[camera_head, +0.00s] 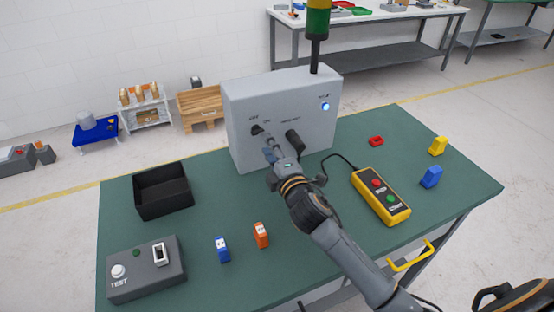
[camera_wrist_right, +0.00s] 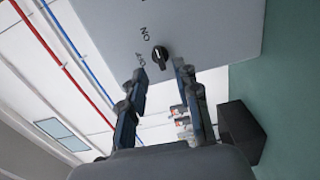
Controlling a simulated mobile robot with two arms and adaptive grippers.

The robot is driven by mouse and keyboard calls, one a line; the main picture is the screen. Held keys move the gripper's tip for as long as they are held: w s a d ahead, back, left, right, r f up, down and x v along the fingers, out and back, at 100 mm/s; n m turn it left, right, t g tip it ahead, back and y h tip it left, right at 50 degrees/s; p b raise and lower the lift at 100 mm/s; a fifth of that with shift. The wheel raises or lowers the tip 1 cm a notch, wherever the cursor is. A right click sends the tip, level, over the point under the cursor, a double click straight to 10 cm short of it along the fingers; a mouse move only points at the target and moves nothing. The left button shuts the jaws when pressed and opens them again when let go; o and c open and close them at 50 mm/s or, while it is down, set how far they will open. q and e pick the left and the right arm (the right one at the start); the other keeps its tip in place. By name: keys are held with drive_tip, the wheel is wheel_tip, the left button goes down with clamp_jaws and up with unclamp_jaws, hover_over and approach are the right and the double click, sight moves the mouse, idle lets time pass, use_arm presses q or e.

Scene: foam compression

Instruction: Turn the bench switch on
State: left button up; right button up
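The bench switch (camera_head: 257,130) is a small black rotary knob with a white mark, on the front of a grey control box (camera_head: 240,105). It also shows in the right wrist view (camera_wrist_right: 160,54), with OFF and ON printed beside it. I cannot tell for sure which label the mark points to. My right gripper (camera_head: 270,153) is in front of the box, just below the knob in the head view. In the right wrist view its two fingers (camera_wrist_right: 161,74) are apart, with the knob beyond the gap and nothing between them. My left gripper is not in view.
A blue lamp (camera_head: 325,106) glows on the box. Beside the knob a black cylinder (camera_head: 293,140) sticks out. The green table (camera_head: 330,225) also holds a black bin (camera_head: 163,200), a TEST unit (camera_head: 135,283), a yellow button pendant (camera_head: 395,210) and several small coloured blocks.

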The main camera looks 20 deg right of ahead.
drive_tip(key=s, duration=0.6)
drive_tip(key=shift+d, duration=0.15)
